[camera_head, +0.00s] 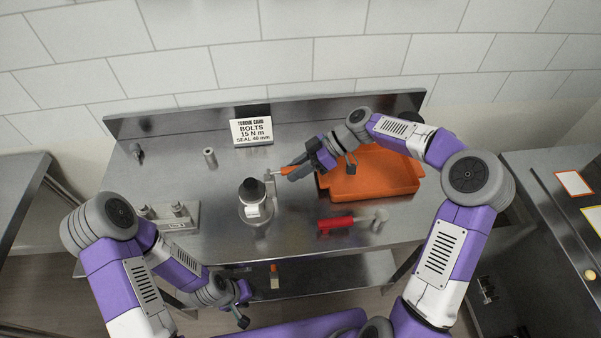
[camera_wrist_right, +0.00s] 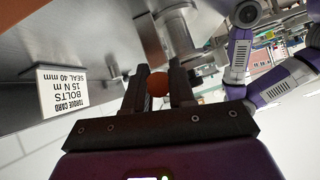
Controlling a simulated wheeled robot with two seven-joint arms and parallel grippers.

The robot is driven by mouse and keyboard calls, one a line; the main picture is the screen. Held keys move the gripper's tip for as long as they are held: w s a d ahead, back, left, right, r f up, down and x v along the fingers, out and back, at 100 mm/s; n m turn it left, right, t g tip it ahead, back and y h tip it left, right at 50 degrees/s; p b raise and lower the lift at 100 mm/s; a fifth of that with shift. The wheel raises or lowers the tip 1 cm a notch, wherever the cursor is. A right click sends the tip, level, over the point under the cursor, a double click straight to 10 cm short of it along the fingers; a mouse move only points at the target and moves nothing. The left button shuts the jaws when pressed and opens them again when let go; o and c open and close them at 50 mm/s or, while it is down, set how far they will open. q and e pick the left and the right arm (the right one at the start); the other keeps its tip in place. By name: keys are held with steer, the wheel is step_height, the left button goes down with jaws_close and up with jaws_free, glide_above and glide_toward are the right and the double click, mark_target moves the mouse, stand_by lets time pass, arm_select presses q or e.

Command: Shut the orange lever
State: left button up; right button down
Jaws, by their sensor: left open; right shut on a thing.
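The orange lever (camera_head: 288,170) sticks out beside the metal depositor (camera_head: 255,208), which has a black top and stands on the table. My right gripper (camera_head: 296,172) is shut on the lever from the right. In the right wrist view the lever's rounded orange end (camera_wrist_right: 158,84) shows between the two dark fingers. The exact angle of the lever is hard to tell. My left gripper (camera_head: 243,306) is open and empty, low in front of the table's front edge, away from the depositor.
An orange tray (camera_head: 372,188) lies right of the depositor under my right arm. A red-handled tool (camera_head: 337,225) lies in front of it. A torque card (camera_head: 251,131) stands behind, also in the wrist view (camera_wrist_right: 62,88). A metal block with posts (camera_head: 172,216) stands left.

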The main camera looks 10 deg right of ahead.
steer(key=shift+f+y+b, duration=0.3)
steer(key=shift+y+b, duration=0.1)
steer(key=shift+b, duration=0.1)
steer(key=shift+a, duration=0.1)
steer(key=c, duration=0.9)
jaws_free()
steer(key=shift+c, duration=0.2)
steer(key=p+v, duration=0.1)
steer(key=v, duration=0.6)
steer(key=shift+d+r, duration=0.2)
steer(key=shift+d, duration=0.1)
